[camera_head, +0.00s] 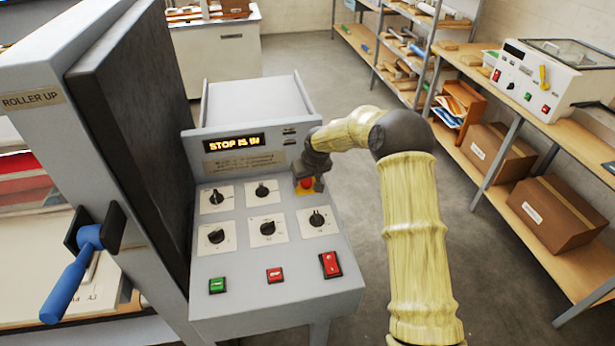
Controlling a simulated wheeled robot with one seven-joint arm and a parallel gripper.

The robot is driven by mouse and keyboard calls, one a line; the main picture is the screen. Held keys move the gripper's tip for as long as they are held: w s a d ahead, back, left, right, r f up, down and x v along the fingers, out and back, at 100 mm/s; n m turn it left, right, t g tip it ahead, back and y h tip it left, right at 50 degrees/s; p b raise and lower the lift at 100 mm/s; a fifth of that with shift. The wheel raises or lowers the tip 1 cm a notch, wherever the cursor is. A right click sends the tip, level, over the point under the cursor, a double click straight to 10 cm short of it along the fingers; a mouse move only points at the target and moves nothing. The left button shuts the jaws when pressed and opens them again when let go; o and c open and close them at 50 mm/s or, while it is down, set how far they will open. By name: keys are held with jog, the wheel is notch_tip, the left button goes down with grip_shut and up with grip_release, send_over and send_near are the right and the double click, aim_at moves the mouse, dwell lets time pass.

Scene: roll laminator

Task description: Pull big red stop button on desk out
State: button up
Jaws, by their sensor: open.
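The big red stop button (306,183) sits on a yellow plate at the upper right of the sloped grey control desk (250,310). My gripper (307,180) points down over the button, with its dark fingers around or just beside the button's head. The fingers hide part of the button, and I cannot tell whether they touch it. My gripper is open. The lit display (234,143) behind the knobs reads "STOP IS IN".
Several black knobs (267,228) stand left of the button. A green button (217,285), a red button (275,275) and a red switch (330,264) line the desk's front. A blue-handled lever (70,280) and a tall dark panel stand left. Shelves with boxes stand right.

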grip_shut()
jog(key=shift+r, duration=0.55)
jog(key=shift+w, duration=0.1)
grip_release()
jog(key=shift+r, duration=0.1)
jog(key=b+v, duration=0.4)
jog(key=v, duration=1.3)
jog(key=shift+s, duration=0.3)
